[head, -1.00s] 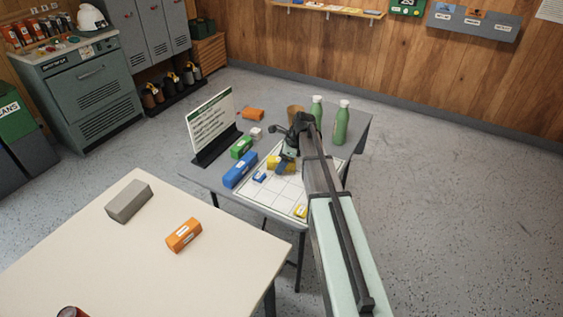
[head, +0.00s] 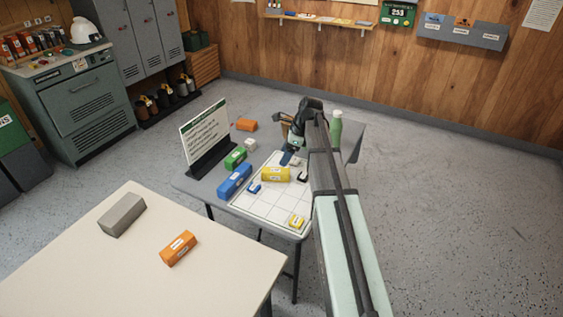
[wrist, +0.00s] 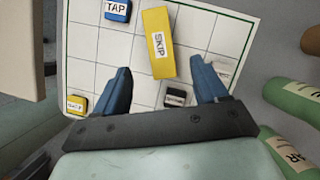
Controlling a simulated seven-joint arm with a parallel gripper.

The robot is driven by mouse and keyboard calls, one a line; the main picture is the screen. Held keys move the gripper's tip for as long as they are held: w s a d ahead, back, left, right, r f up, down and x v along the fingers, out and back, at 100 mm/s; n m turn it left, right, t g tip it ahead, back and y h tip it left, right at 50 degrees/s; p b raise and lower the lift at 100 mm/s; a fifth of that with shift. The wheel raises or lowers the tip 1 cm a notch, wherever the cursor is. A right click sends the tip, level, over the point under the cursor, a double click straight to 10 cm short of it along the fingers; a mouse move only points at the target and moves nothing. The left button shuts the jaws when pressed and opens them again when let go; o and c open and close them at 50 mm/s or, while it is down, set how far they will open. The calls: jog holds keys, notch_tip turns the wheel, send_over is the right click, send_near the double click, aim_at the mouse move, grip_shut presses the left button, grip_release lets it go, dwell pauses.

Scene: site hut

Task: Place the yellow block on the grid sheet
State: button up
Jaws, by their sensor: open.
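The yellow block (head: 275,174), labelled SKIP, lies flat on the white grid sheet (head: 262,205), toward its far half. It also shows in the wrist view (wrist: 157,40), lying lengthwise across grid lines. My gripper (head: 289,158) is open and empty, just beyond the block in the head view. In the wrist view its blue fingertips (wrist: 160,66) are wide apart, on either side of the block's near end and not touching it. My arm hides the right part of the sheet in the head view.
The sheet also bears a small blue TAP tile (wrist: 117,10), a small yellow tile (wrist: 76,104) and a black tile (wrist: 175,98). A blue block (head: 234,180), a green block (head: 235,158) and a sign (head: 205,135) stand left; a green bottle (head: 335,128) stands behind.

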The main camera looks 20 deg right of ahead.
jog(key=shift+v, duration=0.95)
